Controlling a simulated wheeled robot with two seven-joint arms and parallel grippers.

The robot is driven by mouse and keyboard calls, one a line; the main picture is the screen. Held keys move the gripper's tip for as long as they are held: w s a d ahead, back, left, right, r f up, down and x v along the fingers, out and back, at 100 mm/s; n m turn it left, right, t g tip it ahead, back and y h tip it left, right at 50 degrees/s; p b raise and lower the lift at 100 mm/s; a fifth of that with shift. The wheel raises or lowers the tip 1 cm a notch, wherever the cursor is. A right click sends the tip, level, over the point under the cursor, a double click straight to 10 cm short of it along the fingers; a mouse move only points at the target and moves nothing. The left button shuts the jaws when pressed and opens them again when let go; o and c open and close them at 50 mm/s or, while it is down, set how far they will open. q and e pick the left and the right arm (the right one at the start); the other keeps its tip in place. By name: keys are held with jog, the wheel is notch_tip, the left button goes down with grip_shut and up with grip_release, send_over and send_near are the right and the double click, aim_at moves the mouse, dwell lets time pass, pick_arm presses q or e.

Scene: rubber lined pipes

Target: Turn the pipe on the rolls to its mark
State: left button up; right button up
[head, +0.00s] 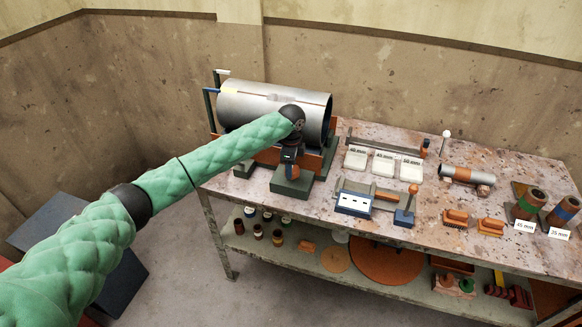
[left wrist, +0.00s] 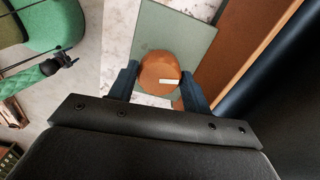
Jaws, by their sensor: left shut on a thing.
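The large grey pipe (head: 250,102) lies on an orange-sided cradle (head: 326,158) at the back left of the bench, its open end to the right. A thin reddish line runs along its upper side, with a pale patch near it. The rolls are hidden under the pipe. My left gripper (head: 292,166) points down in front of the pipe. It is shut on a round orange knob (left wrist: 160,71) with a white mark, also visible in the head view (head: 293,172). Below the knob is a green base (left wrist: 150,30). My right gripper is not in view.
Dark posts (head: 209,108) stand at the pipe's left end. On the bench (head: 330,205) are white labelled trays (head: 383,163), a blue-grey fixture (head: 354,202), a small pipe (head: 467,175) and coloured rolls (head: 530,203). A lower shelf (head: 400,288) holds jars and discs.

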pick_arm(q)
jog(key=shift+w+m, duration=0.1)
jog(key=shift+m, duration=0.8)
jog(key=shift+m+b, duration=0.3)
jog(key=shift+m, duration=0.9)
jog(key=shift+r+m, duration=0.1)
jog(key=shift+m, duration=0.3)
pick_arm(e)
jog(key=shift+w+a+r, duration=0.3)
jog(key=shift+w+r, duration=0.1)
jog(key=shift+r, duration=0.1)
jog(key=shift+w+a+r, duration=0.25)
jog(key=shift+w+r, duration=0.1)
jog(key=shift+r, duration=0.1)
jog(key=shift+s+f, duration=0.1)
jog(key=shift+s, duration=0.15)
pick_arm(q)
jog(key=o, duration=0.9)
jog(key=shift+o, duration=0.3)
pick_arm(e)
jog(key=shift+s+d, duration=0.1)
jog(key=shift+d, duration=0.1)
